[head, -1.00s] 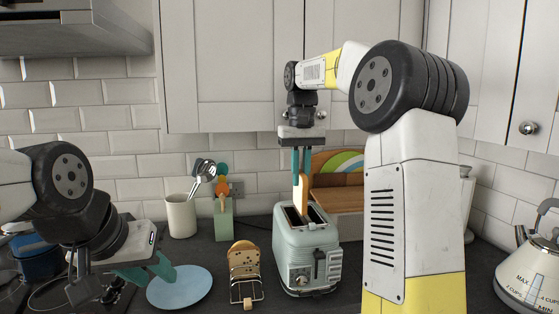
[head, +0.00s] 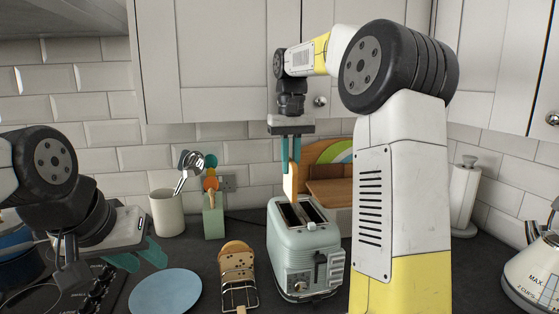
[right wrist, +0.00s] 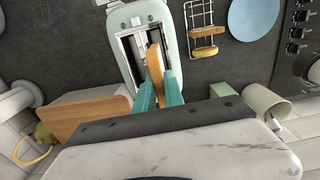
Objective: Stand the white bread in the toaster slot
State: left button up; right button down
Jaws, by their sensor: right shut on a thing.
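The pale green toaster (head: 305,258) stands on the dark worktop, its two slots facing up. My right gripper (head: 291,160) points down above it, shut on the white bread (head: 290,185), a thin upright slice with a brown crust. The bread's lower edge is at the far end of the left slot; whether it is inside or just above is unclear. In the right wrist view, the bread (right wrist: 155,62) is between the teal fingers (right wrist: 160,90), over the right-hand slot of the toaster (right wrist: 117,22). My left gripper (head: 140,258) is open and empty at the left.
A wire rack (head: 239,296) holding speckled bread stands left of the toaster, beside a blue plate (head: 165,293). Behind are a utensil pot (head: 167,213), a green block (head: 213,222) and a wooden bread bin (head: 330,192). A kettle (head: 535,275) stands far right.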

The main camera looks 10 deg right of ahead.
aim_at(290, 191)
jog(key=shift+s+f, duration=0.1)
jog(key=shift+f, duration=3.85)
jog(key=c, duration=1.3)
grip_release()
jog(key=shift+c, duration=0.2)
notch_tip(290, 191, up, 12)
jog(key=shift+f, duration=0.25)
jog(key=shift+r, duration=0.65)
